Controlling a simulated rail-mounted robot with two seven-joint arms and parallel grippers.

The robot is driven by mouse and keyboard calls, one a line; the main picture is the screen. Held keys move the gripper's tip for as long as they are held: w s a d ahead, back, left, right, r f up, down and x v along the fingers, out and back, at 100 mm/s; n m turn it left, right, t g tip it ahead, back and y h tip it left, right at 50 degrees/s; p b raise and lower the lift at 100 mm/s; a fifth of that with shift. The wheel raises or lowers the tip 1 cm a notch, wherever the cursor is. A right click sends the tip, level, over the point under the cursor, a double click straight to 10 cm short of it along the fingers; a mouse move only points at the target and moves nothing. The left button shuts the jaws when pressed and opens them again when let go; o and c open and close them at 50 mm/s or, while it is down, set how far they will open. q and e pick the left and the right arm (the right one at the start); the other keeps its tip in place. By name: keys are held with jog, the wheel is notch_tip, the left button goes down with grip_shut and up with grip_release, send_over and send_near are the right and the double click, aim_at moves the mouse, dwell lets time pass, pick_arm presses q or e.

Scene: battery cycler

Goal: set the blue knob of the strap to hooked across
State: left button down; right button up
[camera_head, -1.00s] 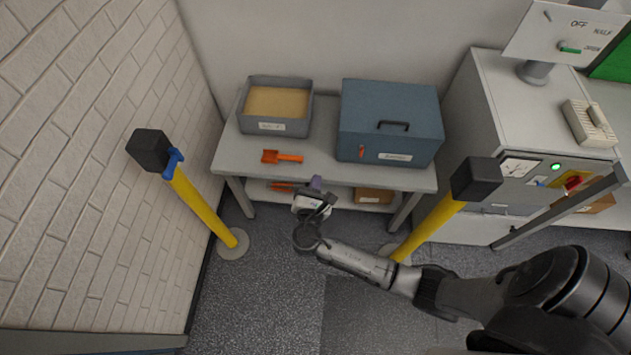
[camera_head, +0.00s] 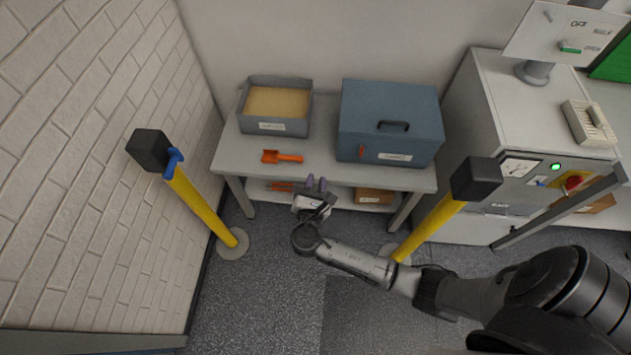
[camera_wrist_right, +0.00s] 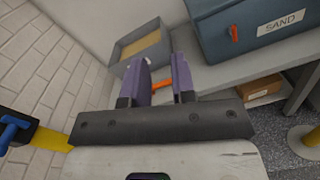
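The blue knob (camera_head: 174,160) sits on the black head (camera_head: 149,151) of the left yellow post (camera_head: 200,207). It also shows at the left edge of the right wrist view (camera_wrist_right: 11,134). A second black head (camera_head: 476,180) tops the right yellow post (camera_head: 428,229); no strap is seen stretched between the posts. My right gripper (camera_head: 317,184) is between the posts, in front of the table, well to the right of the blue knob. Its two purple fingers (camera_wrist_right: 161,83) are apart with nothing between them. My left gripper is not in view.
A grey table (camera_head: 330,176) behind holds a sand tray (camera_head: 274,128), an orange scoop (camera_head: 282,157) and a blue box (camera_head: 391,107). A brick wall (camera_head: 85,230) stands close on the left. A grey cabinet (camera_head: 515,115) is at the right. The floor between the posts is clear.

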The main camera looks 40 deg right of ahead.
jog(key=o, duration=0.6)
jog(key=shift+c, duration=0.2)
jog(key=v, duration=1.3)
jog(key=shift+s+a, duration=0.2)
jog(key=shift+a, duration=0.15)
